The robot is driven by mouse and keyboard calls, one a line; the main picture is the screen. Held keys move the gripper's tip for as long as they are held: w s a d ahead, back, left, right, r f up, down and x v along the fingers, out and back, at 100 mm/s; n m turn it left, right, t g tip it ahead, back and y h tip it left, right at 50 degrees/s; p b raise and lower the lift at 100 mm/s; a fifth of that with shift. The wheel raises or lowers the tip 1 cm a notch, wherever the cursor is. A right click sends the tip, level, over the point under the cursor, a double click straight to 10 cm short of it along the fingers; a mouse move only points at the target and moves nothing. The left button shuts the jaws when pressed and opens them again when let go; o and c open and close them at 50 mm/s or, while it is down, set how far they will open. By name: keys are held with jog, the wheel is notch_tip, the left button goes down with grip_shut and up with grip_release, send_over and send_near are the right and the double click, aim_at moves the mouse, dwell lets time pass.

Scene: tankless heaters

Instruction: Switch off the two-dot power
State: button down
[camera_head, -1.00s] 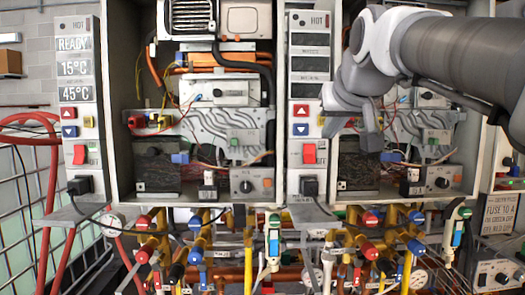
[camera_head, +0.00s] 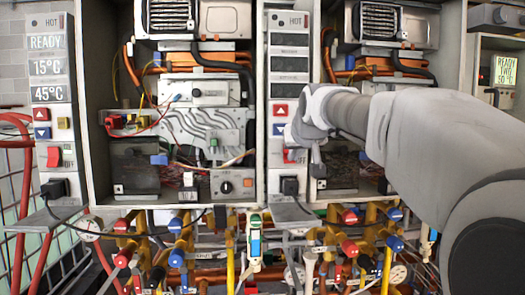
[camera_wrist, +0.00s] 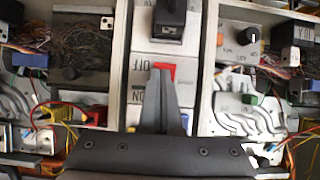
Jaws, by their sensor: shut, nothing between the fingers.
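The middle control panel carries a red rocker switch (camera_head: 289,155), partly hidden by my gripper (camera_head: 316,165) in the head view. In the wrist view the red switch (camera_wrist: 165,70) shows upside down, with OFF and ON lettering beside it. My gripper (camera_wrist: 162,78) is shut and empty, its fingertips overlapping the switch's near edge; I cannot tell if they touch. The middle panel's displays (camera_head: 289,63) are dark. Another red switch (camera_head: 54,157) sits on the left panel, under lit displays (camera_head: 46,67) reading READY, 15°C and 45°C.
A black plug (camera_head: 290,187) sits just below the middle switch; it also shows in the wrist view (camera_wrist: 170,17). Red (camera_head: 280,110) and blue (camera_head: 279,129) buttons lie above the switch. Open heater boxes with wiring flank the panel. Pipes and valves run below.

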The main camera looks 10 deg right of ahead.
jog(key=shift+f, duration=0.15)
jog(key=f+t+b, duration=0.1)
jog(key=b, duration=0.3)
jog(key=shift+w+f+b, duration=0.15)
jog(key=shift+w+b, duration=0.05)
jog(key=shift+b, duration=0.15)
jog(key=shift+r+p, duration=0.5)
jog(key=shift+p, duration=0.05)
jog(key=shift+r, duration=0.1)
jog(key=shift+r+p, duration=0.75)
jog(key=shift+r, duration=0.25)
